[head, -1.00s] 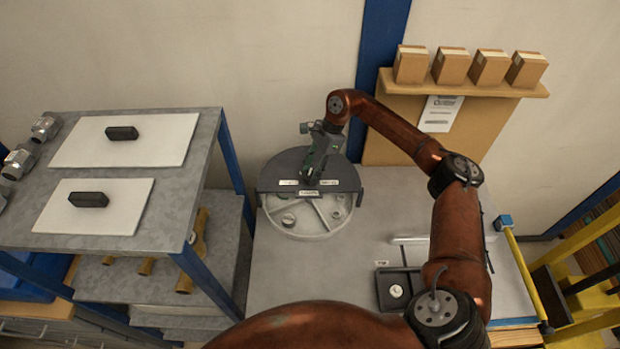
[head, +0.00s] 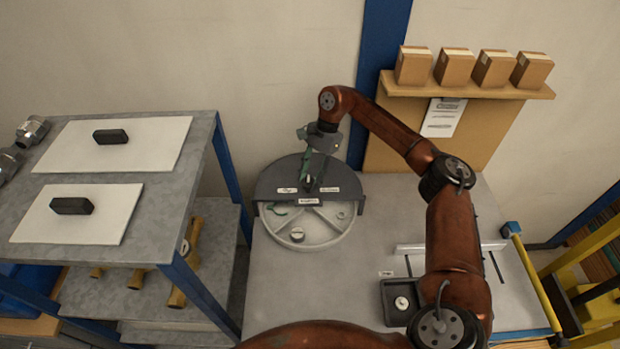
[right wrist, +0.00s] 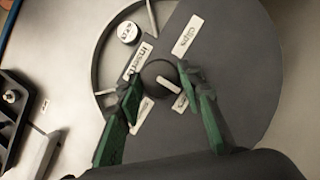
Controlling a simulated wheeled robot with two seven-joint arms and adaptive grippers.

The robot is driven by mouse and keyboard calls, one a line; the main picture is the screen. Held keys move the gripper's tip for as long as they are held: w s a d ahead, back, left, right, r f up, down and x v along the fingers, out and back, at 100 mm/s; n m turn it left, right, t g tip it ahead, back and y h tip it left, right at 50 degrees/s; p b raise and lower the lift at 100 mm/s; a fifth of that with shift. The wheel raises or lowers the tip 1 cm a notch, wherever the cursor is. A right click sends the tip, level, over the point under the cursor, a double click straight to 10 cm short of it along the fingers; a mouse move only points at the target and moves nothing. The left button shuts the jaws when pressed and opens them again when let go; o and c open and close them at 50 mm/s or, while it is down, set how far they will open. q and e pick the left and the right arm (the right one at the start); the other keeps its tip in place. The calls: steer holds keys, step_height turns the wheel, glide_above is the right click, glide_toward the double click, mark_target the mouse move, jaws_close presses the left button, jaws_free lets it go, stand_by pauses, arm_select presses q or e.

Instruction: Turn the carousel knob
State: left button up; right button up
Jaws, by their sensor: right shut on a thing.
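The carousel is a round grey tray (head: 318,236) with compartments, half covered by a dark lid (head: 270,180) with white labels. The carousel knob (right wrist: 157,73), dark and round with a white pointer bar, sits at the middle of the lid. My right gripper (head: 308,183) reaches down onto it from above and mostly hides it in the head view. Readable labels say "clips" and "inserts". My left gripper is not in view.
A grey shelf unit (head: 200,150) with two white boards stands left of the carousel. A small black tray (head: 394,314) with a white round part lies to the right on the bench. Several cardboard boxes (head: 455,66) stand on a wall shelf behind.

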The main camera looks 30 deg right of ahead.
mark_target(310, 181)
steer(key=shift+s+f, duration=0.1)
steer(key=shift+f, duration=0.05)
steer(key=o, duration=1.1)
step_height(310, 181, up, 10)
steer(key=shift+r, duration=0.1)
